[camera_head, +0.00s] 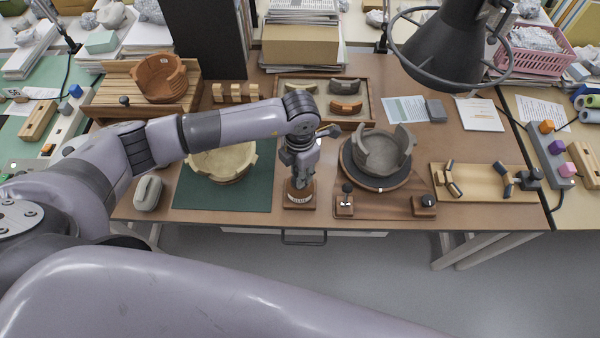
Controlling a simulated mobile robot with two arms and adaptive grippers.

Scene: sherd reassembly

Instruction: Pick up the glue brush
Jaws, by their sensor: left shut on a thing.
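My left gripper (303,176) points down over a small brown pot (299,196) labelled "GLUE" near the front edge of the table. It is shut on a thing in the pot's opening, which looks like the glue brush. The gripper hides most of the brush, so I cannot tell whether its bristles are in the pot. My right gripper is not in view.
A cream bowl (222,165) sits on a green mat (188,195) to the left. To the right, a grey broken pot (383,151) stands on a round turntable. A tray (371,88) of sherds lies behind. A black lamp (455,45) hangs at the upper right.

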